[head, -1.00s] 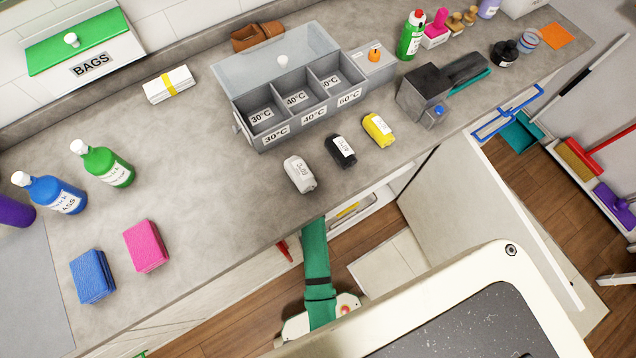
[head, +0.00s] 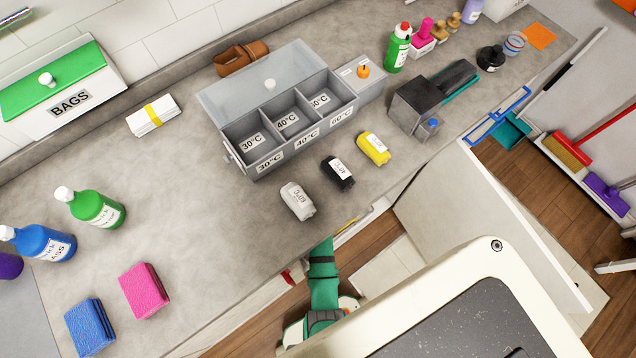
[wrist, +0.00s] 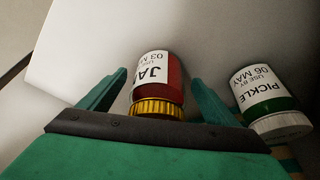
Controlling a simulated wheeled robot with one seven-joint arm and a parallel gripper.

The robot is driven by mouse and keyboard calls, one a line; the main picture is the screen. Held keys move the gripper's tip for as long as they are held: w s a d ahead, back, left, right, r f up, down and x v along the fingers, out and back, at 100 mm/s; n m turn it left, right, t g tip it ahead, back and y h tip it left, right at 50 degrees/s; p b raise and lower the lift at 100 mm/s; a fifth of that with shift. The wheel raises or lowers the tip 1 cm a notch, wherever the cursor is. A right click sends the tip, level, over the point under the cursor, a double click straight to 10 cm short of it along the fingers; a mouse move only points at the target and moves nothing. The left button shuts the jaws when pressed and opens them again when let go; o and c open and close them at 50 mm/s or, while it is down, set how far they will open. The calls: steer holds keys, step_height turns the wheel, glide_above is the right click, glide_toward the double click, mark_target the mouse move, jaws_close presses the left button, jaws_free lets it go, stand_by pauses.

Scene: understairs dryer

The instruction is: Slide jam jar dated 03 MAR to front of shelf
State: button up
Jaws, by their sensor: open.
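The jam jar (wrist: 158,82) shows in the wrist view, with red contents, a gold lid and a white label reading "JA" and "03 M", the rest cut off by the curve. Its lid points toward my gripper's palm. My gripper (wrist: 160,88) is open, with one green finger on each side of the jar. Whether the fingers touch it I cannot tell. A pickle jar (wrist: 263,103) with a white lid, labelled "06 MAY", stands just outside the right finger. The pale shelf surface (wrist: 85,55) lies around them. In the head view my gripper is hidden below the counter edge.
The grey counter (head: 200,215) overhangs my arm. On it are a three-part sorting box (head: 228,158), small white, black and yellow bottles, and sponges. An open white door (head: 500,225) stands right of my arm. The pickle jar leaves little room at the right finger.

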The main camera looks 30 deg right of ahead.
steer(key=shift+w+d+f, duration=0.2)
steer(key=shift+w+d, duration=0.05)
steer(key=shift+w+f, duration=0.15)
steer(key=shift+f, duration=0.25)
steer(key=c, duration=1.6)
steer(key=shift+s, duration=0.2)
